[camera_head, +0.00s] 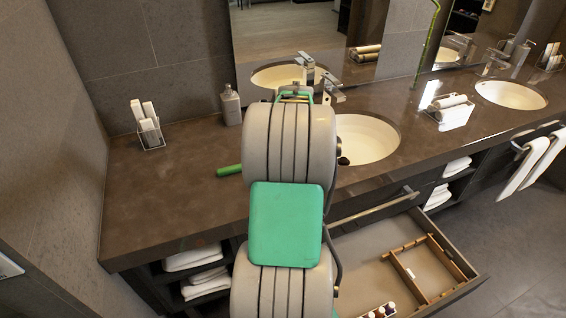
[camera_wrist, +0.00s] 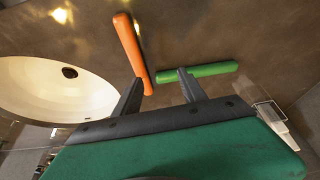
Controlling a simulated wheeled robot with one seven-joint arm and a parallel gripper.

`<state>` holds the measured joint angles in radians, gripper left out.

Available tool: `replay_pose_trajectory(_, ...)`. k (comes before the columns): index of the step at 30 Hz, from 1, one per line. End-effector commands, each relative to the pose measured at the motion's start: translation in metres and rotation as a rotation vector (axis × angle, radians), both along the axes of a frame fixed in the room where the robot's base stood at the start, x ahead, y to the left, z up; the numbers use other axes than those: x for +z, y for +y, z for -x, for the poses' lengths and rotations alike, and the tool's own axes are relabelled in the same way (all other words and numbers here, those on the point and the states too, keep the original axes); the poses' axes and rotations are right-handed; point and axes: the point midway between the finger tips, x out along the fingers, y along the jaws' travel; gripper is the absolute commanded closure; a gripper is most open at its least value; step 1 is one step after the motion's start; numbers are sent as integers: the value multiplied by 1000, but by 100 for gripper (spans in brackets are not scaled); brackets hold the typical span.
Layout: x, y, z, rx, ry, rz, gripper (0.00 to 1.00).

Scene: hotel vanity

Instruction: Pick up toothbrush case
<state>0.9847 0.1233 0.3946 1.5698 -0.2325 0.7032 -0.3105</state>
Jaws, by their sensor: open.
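Two slim rounded bars that look like toothbrush cases lie on the dark counter (camera_head: 180,205). The orange case (camera_wrist: 130,45) and the green case (camera_wrist: 215,69) show in the wrist view; I cannot tell which one the task names. The green case (camera_head: 229,170) also shows in the head view, left of my arm, which hides the orange one. My gripper (camera_wrist: 161,80) is open and empty in the wrist view. The orange case's near end lies by the left fingertip, and the green case's left end shows between the fingers, partly behind the right fingertip.
A sink (camera_head: 365,138) lies right of my arm. A soap bottle (camera_head: 230,105) and a clear holder (camera_head: 150,138) with white items stand at the back left. An open drawer (camera_head: 375,262) juts out below the counter. The counter's left front is clear.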

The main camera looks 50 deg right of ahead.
Motion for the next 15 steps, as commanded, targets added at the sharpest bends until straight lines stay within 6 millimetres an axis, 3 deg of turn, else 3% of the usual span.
replay_pose_trajectory(1,-5,-23,13,-27,-3,0,51)
replay_pose_trajectory(4,-16,-43,21,-45,-10,4,51)
replay_pose_trajectory(15,-67,-49,3,-42,-9,3,51)
